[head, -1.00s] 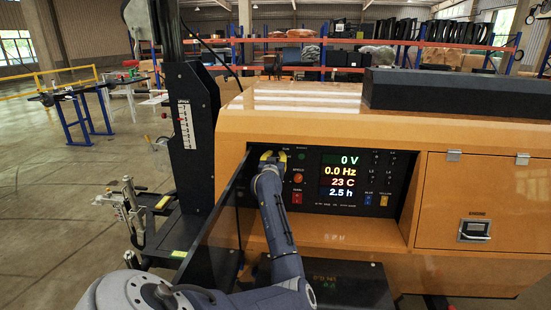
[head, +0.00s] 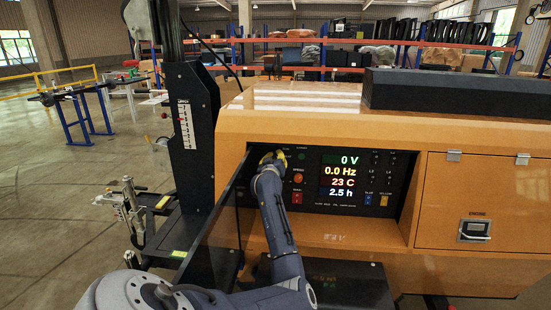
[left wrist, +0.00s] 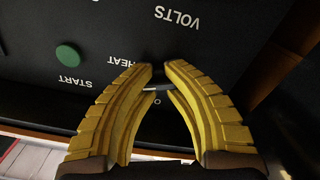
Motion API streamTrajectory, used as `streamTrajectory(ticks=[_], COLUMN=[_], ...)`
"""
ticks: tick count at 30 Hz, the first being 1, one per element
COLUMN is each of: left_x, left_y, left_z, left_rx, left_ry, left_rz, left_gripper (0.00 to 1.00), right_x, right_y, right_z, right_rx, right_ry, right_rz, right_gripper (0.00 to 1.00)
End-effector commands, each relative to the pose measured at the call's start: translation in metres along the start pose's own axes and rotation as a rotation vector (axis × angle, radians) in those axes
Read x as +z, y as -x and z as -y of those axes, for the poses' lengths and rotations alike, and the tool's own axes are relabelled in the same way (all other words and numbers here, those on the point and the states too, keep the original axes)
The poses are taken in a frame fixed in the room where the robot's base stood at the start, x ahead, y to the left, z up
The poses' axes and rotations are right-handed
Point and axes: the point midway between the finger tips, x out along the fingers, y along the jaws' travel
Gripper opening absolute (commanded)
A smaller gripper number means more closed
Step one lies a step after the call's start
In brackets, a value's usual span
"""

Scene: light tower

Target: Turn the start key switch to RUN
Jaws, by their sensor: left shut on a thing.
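My left gripper (head: 272,157) is at the left end of the black control panel (head: 312,203) on the orange light tower. In the left wrist view its yellow fingers (left wrist: 159,72) are closed in on a small dark key switch (left wrist: 157,87), mostly hidden between the tips. Upside-down lettering near it reads HEAT, START and VOLTS; the RUN mark is not readable there. A green round button (left wrist: 68,56) sits beside the fingers. My right gripper is not in view.
The display (head: 339,176) shows 0 V, 0.0 Hz, 23 C and 2.5 h. An orange knob (head: 298,178) and a red switch (head: 297,198) sit right of my gripper. An open dark door (head: 214,220) stands close left of my arm. The closed engine door (head: 468,200) is at the right.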

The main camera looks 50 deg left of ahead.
Motion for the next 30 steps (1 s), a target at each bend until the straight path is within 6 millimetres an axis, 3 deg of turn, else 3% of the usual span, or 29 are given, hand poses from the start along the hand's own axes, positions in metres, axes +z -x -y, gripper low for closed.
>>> streamTrajectory(ticks=[15,30], left_x=[0.0006,0.0004], left_y=[0.0000,0.0000], left_z=[0.0000,0.0000], left_rx=[0.000,0.000], left_ry=[0.339,0.418], left_rz=[0.001,0.001], left_gripper=[0.00,0.00], right_x=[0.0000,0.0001], right_y=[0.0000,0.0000], right_z=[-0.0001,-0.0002], right_rx=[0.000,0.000], right_ry=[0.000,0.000], right_rz=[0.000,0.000], right_gripper=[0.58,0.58])
